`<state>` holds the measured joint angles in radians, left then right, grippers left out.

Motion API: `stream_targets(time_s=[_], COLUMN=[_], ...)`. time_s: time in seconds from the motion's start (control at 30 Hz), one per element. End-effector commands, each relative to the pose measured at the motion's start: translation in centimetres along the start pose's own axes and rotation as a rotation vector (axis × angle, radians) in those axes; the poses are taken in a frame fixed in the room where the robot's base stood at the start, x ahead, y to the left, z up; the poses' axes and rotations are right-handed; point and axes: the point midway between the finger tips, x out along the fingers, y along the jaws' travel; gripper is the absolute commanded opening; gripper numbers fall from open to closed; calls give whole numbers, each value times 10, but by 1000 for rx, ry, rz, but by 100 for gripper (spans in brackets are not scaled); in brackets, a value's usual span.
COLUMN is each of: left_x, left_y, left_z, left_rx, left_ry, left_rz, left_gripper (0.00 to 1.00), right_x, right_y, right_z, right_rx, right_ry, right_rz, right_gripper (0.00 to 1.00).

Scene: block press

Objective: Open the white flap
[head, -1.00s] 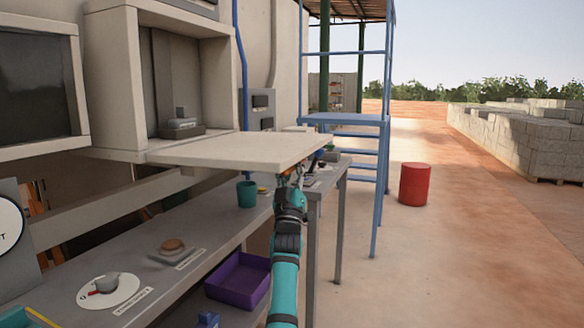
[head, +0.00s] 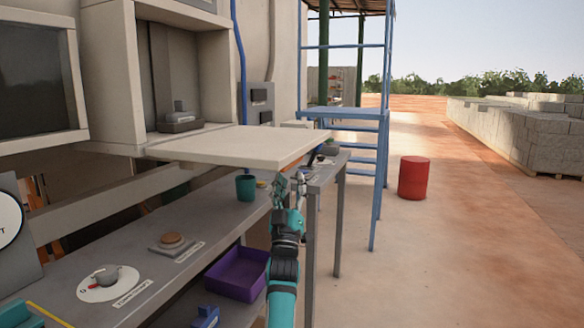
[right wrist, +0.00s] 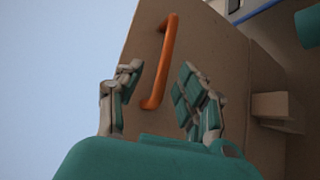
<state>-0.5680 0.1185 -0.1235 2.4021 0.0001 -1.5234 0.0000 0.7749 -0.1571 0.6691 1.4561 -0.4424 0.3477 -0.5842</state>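The white flap (head: 235,146) juts out roughly level from the lower edge of the box opening in the head view. Its underside (right wrist: 128,48) fills much of the right wrist view and carries an orange bar handle (right wrist: 163,62). My right gripper (head: 288,188) is just below the flap's near right end in the head view. In the right wrist view its fingers (right wrist: 157,92) are spread, with the handle showing beyond the gap between them. Nothing is held, and the gripper looks apart from the handle.
Below the flap is a grey bench (head: 210,222) with a teal cup (head: 246,188), a round dial (head: 107,282) and a tan button (head: 172,240). A purple bin (head: 238,272) sits lower. A red drum (head: 414,178) stands on open ground to the right, past blue scaffolding (head: 381,190).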

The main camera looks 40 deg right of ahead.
Motion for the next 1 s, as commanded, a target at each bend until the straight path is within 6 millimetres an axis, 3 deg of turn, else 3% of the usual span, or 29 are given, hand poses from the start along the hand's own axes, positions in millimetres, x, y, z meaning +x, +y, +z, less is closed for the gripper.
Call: stream_targets(time_s=[0.1, 0.3, 0.9, 1.0], left_x=[0, 0, 0, 0], left_y=[0, 0, 0, 0], left_z=[0, 0, 0, 0], left_rx=[0, 0, 0, 0], left_ry=[0, 0, 0, 0], left_rz=[0, 0, 0, 0], left_gripper=[37, 37, 37, 37], right_x=[-23, -44, -47, -54], right_y=[0, 1, 1, -2], right_z=[0, 1, 1, 8], right_rx=[0, 0, -1, -1], right_ry=[-1, -1, -2, -23], right_rz=[0, 1, 0, -31], right_gripper=[38, 38, 38, 38])
